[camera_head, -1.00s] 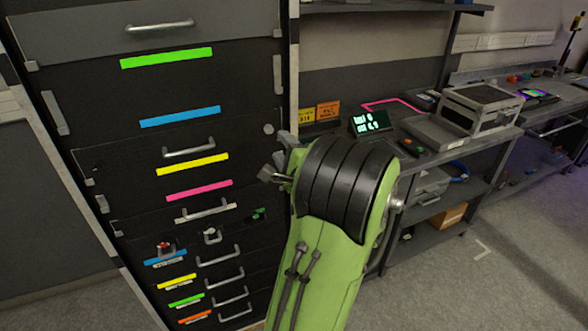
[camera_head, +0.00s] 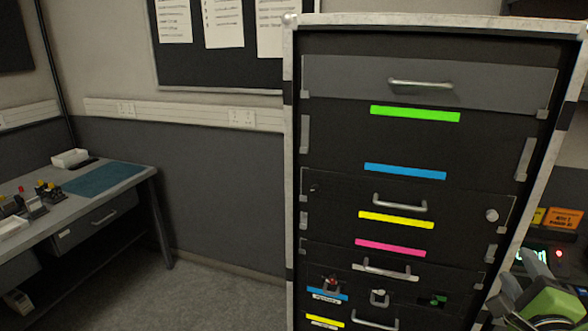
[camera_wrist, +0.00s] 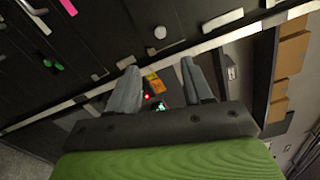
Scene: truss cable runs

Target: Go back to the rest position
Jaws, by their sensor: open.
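My gripper (camera_head: 520,274) shows at the lower right edge of the head view, beside the right side of the drawer cabinet. In the wrist view my gripper (camera_wrist: 158,76) has its two grey fingers spread apart with nothing held between them. The dark cabinet (camera_head: 420,140) stands upright in a pale frame, with coloured label strips and metal handles. In the wrist view its front (camera_wrist: 110,30) fills the upper left, tilted. Most of my arm is out of the head view.
A workbench (camera_head: 110,188) with a blue mat and small parts stands at the left. Grey floor (camera_head: 225,300) is open between bench and cabinet. Orange signs (camera_head: 562,218) and a lit display (camera_head: 548,258) are close behind my gripper. A notice board (camera_head: 270,70) hangs on the wall.

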